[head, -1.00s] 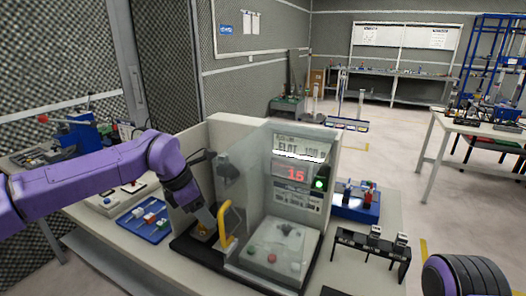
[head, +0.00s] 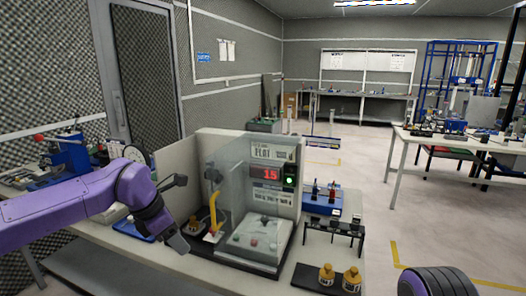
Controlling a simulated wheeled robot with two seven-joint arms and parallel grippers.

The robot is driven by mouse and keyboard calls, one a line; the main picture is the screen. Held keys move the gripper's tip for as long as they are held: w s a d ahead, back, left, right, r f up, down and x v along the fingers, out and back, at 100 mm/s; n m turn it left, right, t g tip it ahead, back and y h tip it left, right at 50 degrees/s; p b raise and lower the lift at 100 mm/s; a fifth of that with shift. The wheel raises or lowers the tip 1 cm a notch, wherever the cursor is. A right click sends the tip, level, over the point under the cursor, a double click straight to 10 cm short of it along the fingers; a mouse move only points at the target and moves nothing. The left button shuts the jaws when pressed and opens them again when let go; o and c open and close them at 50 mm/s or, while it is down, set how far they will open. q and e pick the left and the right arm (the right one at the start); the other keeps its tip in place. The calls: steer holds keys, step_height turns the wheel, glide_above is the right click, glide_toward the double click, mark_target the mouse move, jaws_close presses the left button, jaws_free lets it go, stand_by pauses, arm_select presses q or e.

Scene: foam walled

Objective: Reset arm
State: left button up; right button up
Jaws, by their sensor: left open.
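My left gripper (head: 178,244) hangs at the end of my purple left arm, in front of the left part of the workbench in the head view. It is open and nothing shows between its fingers. It is apart from the test machine (head: 262,200), which stands to its right with a clear cover, a yellow handle (head: 213,212), a red display reading 15 and a lit green button. Only a rounded purple and black part of my right arm shows at the bottom right; its gripper is out of view.
A blue tray (head: 128,228) lies behind my left arm, partly hidden. A black rack (head: 334,232) and yellow-topped items (head: 326,274) stand on the bench at right. A blue box (head: 322,202) sits behind the rack. Open floor (head: 400,225) lies to the right.

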arm_select(q)
steer(key=s+a+f+m+t+y, duration=0.1)
steer(key=s+f+m+y, duration=0.25)
steer(key=f, duration=0.85)
steer(key=s+a+f+m+t+y, duration=0.1)
steer(key=s+f+m+t+y, duration=0.2)
steer(key=f, duration=0.9)
steer(key=s+a+f+m+g, duration=0.1)
steer(key=s+f+m, duration=0.5)
steer(key=s+f, duration=0.45)
steer(key=s+a+f+m+g, duration=0.1)
steer(key=s+a+f+m, duration=0.1)
steer(key=s, duration=0.7)
steer(key=s+a+f+m+g, duration=0.2)
steer(key=s+a+m, duration=0.2)
steer(key=s, duration=0.4)
steer(key=shift+s+a+f, duration=0.15)
steer(key=shift+s+f, duration=0.2)
steer(key=shift+s, duration=0.05)
